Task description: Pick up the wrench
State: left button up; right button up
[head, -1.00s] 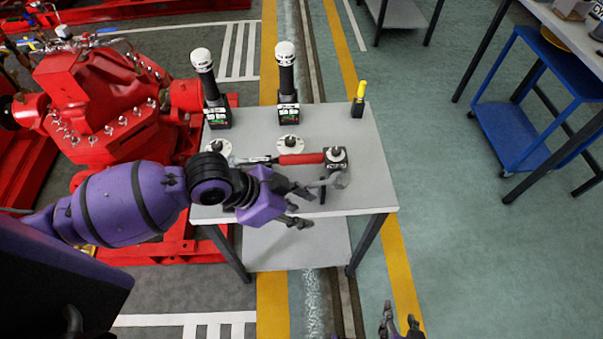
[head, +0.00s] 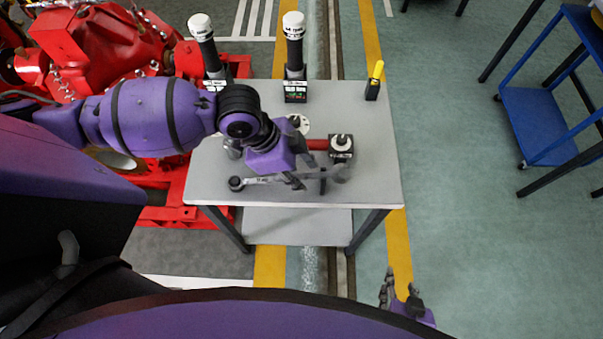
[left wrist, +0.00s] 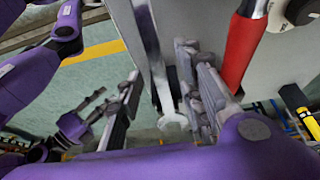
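The wrench (head: 265,180) is a grey metal spanner lying along the front part of the grey table (head: 375,160). Its round end is at the left and its forked end at the right. My left gripper (head: 308,180) is over its right half, and its fingers hide part of it. In the left wrist view the wrench (left wrist: 158,75) runs between the spread fingers of the left gripper (left wrist: 165,108), with a gap visible on the left side; contact on the right is unclear. My right gripper (head: 400,295) is open and empty, low in front of the table.
A red-handled tool (head: 318,145) and a black box with a knob (head: 341,148) lie just behind the wrench. Two white-topped black devices (head: 294,55) (head: 203,45) and a yellow-topped item (head: 374,80) stand at the back. A red pump (head: 95,50) is left, a blue cart (head: 540,110) right.

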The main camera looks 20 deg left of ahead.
aim_at(277, 181)
pick_arm(q)
jog(key=shift+f, duration=0.1)
jog(key=shift+c, duration=0.3)
grip_shut()
pick_arm(e)
jog(key=shift+a, duration=0.2)
pick_arm(q)
jog(key=shift+r, duration=0.2)
pick_arm(e)
jog(key=shift+w+d+r, duration=0.1)
pick_arm(q)
jog(key=shift+r, duration=0.25)
notch_tip(277, 181, up, 2)
jog(key=shift+w+d+r, duration=0.1)
jog(key=shift+r, duration=0.05)
jog(key=s+a+r+p, duration=0.1)
jog(key=s+a+r, duration=0.5)
jog(key=a+r, duration=0.3)
jog(key=a, duration=0.3)
jog(key=shift+s+a+r, duration=0.2)
jog(key=shift+s+r, duration=0.2)
pick_arm(e)
jog(key=shift+w+r, duration=0.15)
jog(key=shift+r, duration=0.5)
